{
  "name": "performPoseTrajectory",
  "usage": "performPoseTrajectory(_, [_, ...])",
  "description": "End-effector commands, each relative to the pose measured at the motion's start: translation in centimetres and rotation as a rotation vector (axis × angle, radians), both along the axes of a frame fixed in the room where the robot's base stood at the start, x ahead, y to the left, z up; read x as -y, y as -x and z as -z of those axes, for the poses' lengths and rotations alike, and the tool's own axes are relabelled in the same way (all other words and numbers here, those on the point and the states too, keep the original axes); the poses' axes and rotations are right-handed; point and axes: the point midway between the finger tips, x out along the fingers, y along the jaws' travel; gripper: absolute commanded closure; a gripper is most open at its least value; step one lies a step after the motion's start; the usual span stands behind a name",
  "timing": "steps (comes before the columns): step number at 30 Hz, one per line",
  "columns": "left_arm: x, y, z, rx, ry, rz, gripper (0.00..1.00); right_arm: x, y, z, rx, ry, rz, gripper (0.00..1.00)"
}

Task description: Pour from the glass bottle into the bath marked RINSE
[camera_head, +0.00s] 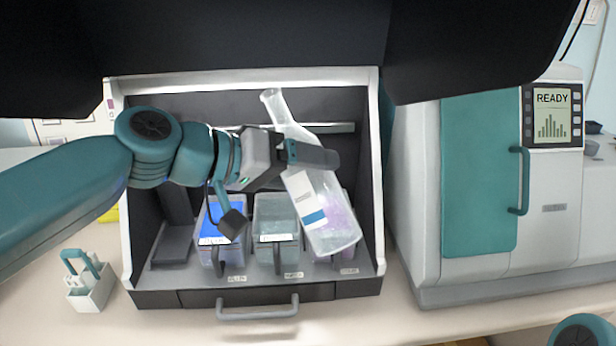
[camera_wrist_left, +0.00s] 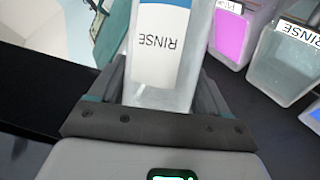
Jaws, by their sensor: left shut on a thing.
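My left gripper (camera_head: 318,156) is shut around the body of the clear glass bottle (camera_head: 328,182). The bottle is tilted, its open neck up and to the left, its base low at the right, in front of the purple bath (camera_head: 343,215). In the left wrist view the bottle (camera_wrist_left: 165,97) shows a white and blue label reading RINSE between the fingers. The bath marked RINSE (camera_wrist_left: 283,66) is grey and clear; in the head view it is the middle bath (camera_head: 275,222), left of the bottle's base. I see no stream from the mouth. My right gripper is out of view.
A blue bath (camera_head: 208,222) stands left of the RINSE bath. The baths sit inside a grey open-fronted cabinet (camera_head: 376,150) with side walls and a front handle (camera_head: 257,314). A small white caddy (camera_head: 90,290) stands at left, a teal-doored machine (camera_head: 478,180) at right.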

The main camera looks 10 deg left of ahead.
Motion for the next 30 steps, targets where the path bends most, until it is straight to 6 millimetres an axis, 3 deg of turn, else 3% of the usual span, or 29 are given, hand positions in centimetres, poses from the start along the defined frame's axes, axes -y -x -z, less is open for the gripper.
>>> performPoseTrajectory(14, [-0.5,-0.5,-0.5,0.063,-0.061,-0.002,0.84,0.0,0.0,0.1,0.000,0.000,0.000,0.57])
performPoseTrajectory(30, [-3.5,-3.4,-0.9,0.351,-0.360,-0.003,0.84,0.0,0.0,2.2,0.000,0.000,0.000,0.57])
